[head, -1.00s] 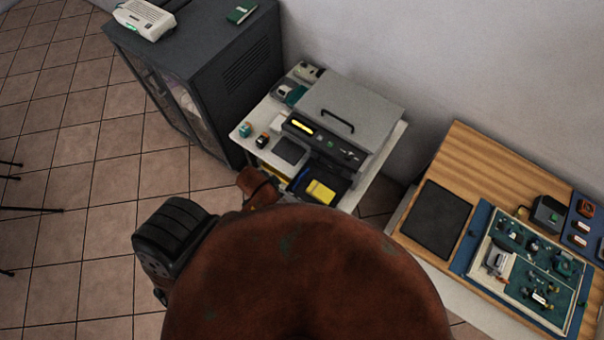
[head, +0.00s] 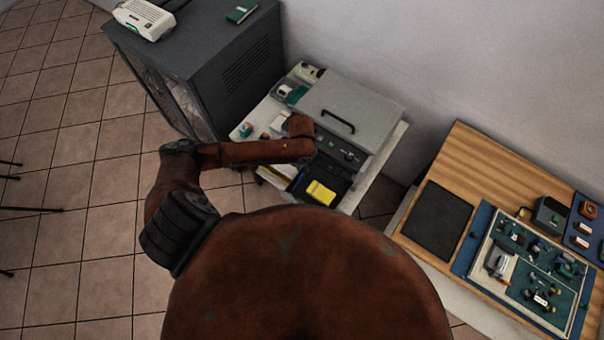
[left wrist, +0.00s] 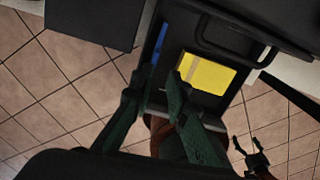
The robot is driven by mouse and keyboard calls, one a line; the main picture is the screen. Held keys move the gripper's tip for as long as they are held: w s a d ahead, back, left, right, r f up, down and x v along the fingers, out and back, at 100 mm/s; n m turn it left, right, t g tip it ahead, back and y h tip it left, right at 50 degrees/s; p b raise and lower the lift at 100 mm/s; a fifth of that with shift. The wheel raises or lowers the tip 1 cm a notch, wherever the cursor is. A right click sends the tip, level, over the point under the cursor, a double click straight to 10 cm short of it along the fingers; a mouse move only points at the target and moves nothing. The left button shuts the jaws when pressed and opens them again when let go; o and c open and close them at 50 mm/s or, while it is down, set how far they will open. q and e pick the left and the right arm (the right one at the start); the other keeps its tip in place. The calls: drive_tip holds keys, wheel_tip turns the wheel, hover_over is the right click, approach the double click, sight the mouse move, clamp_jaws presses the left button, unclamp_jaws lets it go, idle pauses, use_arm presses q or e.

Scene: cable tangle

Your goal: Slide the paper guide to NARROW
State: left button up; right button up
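The printer (head: 352,105) stands on a white table with its dark paper tray (head: 335,176) out at the front. Yellow paper (head: 320,193) lies in the tray and also shows in the left wrist view (left wrist: 207,73). A blue strip, apparently the paper guide (left wrist: 159,42), lies left of the paper, with a dark gap between them. My left gripper (left wrist: 157,82) has its green fingers apart and empty, over the tray's near end, below the guide in that view. In the head view my wrist hides it. My right gripper (left wrist: 249,145) shows small, fingers spread, over the floor. Any NARROW marking is unreadable.
A dark cabinet (head: 200,65) stands left of the printer table (head: 378,180). Small items sit on the table's left side. A wooden workbench (head: 490,165) with a black mat and a parts board stands at right.

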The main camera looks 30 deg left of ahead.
sight(302, 175)
use_arm(q)
drive_tip(key=shift+w+a+m, duration=0.15)
drive_tip(key=shift+a+m, duration=0.15)
drive_tip(key=shift+f, duration=0.3)
wheel_tip(302, 175, down, 6)
drive_tip(key=shift+f+b, duration=0.1)
drive_tip(key=shift+b, duration=0.3)
drive_tip(key=shift+f, duration=0.45)
use_arm(e)
drive_tip(key=shift+a+f, duration=0.4)
drive_tip(key=shift+f, duration=0.05)
use_arm(q)
drive_tip(key=shift+c, duration=0.5)
use_arm(e)
drive_tip(key=shift+d, duration=0.15)
use_arm(q)
clamp_jaws()
use_arm(e)
drive_tip(key=shift+d, duration=0.15)
